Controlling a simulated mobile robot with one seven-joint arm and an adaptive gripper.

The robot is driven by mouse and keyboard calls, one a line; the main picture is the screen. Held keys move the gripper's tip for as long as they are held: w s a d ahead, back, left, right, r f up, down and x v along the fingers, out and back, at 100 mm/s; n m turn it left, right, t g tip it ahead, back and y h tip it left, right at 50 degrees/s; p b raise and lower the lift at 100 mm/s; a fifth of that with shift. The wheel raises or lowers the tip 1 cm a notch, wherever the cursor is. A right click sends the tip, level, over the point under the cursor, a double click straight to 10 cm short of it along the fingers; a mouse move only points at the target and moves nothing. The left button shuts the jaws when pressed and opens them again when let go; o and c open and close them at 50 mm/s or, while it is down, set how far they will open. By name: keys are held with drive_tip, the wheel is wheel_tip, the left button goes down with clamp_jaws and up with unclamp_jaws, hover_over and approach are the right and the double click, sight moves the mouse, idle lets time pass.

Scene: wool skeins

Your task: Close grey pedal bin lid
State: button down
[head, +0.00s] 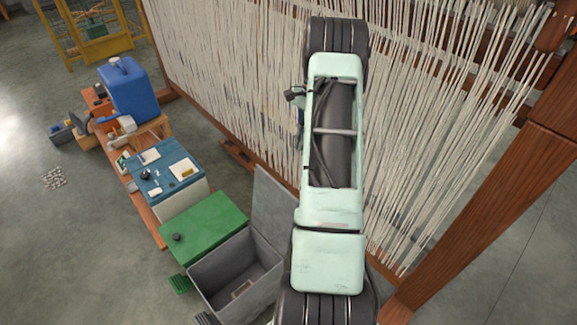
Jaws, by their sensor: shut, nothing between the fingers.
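The grey pedal bin (205,287) stands on the floor at the bottom centre, left of my arm. Its lid (275,207) is open and stands up steeply at the bin's far right side, its right edge close to my arm in the picture. A small light brown thing lies inside the bin. My gripper (292,95) is mostly hidden behind my arm; only a small dark part sticks out to the left, in front of the yarn. It is shut and empty, well above the lid in the picture. I see no contact with the lid.
A green-topped box (205,225) stands close to the bin's left. Behind it are a blue-topped box (165,172) with small items and a blue canister (128,88). A loom with hanging yarn (225,70) fills the back and right. Open floor (70,240) lies left.

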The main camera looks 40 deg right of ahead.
drive_tip(key=s+a+f+y, duration=0.1)
drive_tip(key=s+a+f, duration=0.1)
drive_tip(key=a+f, duration=0.4)
drive_tip(key=shift+a+f+m, duration=0.35)
drive_tip(key=shift+f+m, duration=0.05)
drive_tip(key=shift+f, duration=1.75)
drive_tip(key=shift+s, duration=0.1)
